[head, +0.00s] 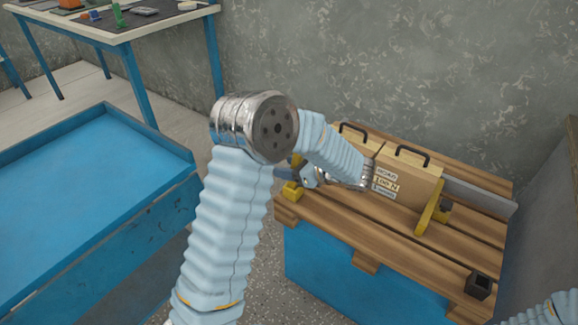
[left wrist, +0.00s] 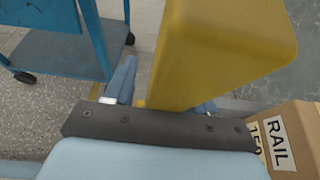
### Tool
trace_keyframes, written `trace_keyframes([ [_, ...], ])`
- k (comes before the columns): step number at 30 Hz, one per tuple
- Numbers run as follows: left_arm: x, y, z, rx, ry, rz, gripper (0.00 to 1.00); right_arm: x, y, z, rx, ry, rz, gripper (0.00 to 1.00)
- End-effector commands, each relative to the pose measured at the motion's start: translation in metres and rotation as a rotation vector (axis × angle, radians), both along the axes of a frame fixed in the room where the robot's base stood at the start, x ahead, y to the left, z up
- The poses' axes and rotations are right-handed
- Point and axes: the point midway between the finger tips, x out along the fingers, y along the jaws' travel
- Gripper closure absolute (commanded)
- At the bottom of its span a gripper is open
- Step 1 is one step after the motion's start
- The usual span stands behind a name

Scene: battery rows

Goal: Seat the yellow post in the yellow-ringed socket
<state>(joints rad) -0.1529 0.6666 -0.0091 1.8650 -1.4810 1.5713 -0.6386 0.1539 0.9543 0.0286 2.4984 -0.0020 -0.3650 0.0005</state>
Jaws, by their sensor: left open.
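My left gripper (head: 303,174) reaches down at the left end of the wooden bench, partly hidden by my own arm. Its jaws are open. A yellow piece (head: 292,190) shows beside it at the bench's left edge. In the left wrist view a large yellow block-like part (left wrist: 215,50) stands very close, between or just in front of the fingers, and hides most of the right finger. I cannot tell whether this is the yellow post or whether the fingers touch it. No yellow-ringed socket can be made out. My right gripper is out of view.
A small black square holder (head: 478,284) sits at the front right. A blue tray table (head: 90,165) is at left.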

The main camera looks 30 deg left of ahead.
Motion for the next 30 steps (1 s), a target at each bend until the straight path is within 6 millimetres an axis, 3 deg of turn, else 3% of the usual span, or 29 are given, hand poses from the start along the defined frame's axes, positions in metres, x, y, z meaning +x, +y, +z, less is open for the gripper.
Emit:
trace_keyframes([
  [5, 0.0, -0.016, 0.007, 0.001, -0.003, -0.003, 0.45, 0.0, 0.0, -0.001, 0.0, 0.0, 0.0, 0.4],
  [12, -0.004, -0.067, 0.029, 0.001, -0.004, -0.005, 0.45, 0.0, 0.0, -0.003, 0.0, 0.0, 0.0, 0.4],
  [18, -0.007, -0.099, 0.042, 0.002, -0.003, -0.002, 0.45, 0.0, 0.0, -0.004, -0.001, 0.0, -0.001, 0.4],
  [24, -0.008, -0.11, 0.047, 0.002, -0.002, 0.0, 0.45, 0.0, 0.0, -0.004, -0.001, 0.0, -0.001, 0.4],
  [30, -0.01, -0.106, 0.045, -0.028, 0.016, 0.022, 0.45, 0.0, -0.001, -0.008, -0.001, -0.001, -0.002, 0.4],
])
